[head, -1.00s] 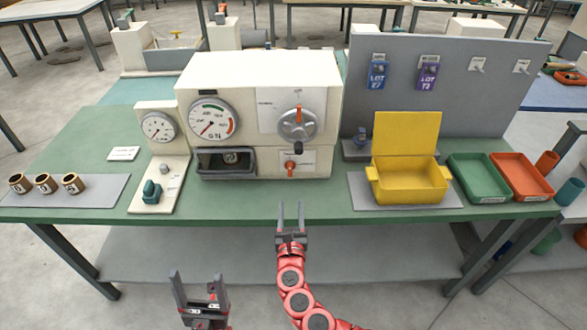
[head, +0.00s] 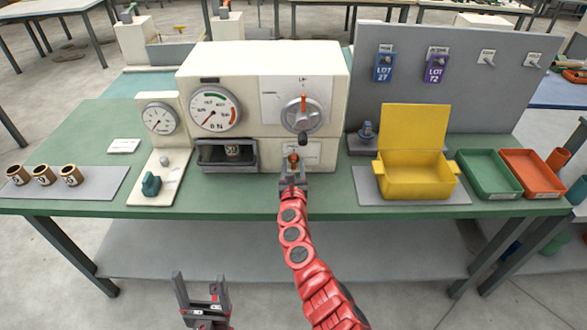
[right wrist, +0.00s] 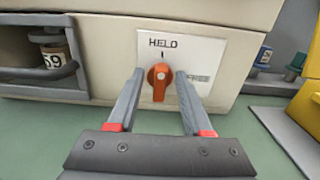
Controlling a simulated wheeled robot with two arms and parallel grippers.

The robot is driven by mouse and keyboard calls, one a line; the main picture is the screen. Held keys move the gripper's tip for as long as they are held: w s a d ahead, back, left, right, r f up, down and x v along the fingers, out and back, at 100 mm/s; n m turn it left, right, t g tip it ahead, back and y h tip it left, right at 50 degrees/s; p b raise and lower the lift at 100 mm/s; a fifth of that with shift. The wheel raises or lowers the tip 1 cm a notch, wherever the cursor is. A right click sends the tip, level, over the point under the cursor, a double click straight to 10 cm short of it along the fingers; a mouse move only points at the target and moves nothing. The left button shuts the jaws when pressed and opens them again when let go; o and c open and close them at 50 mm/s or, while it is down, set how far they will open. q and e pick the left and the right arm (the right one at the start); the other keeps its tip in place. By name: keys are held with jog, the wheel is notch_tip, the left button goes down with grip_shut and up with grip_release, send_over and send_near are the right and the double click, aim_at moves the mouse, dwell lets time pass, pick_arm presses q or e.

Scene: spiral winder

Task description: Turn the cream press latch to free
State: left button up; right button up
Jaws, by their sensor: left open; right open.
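The cream press (head: 262,65) stands on the green table. Its latch is an orange knob (right wrist: 159,80) low on the front, on a white plate marked HELD above and FREE to the right. In the head view my right gripper (head: 293,170) partly covers the latch. My left gripper (head: 202,290) is open and empty, in front of the table.
A dial with an orange pointer (head: 303,112) is above the latch. A bay with a dark guard (head: 228,165) and a numbered jar (head: 232,150) lies left of it. A yellow box (head: 415,178) stands to the right. Brown cups (head: 44,175) stand far left.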

jog(key=shift+w, duration=0.45)
grip_shut()
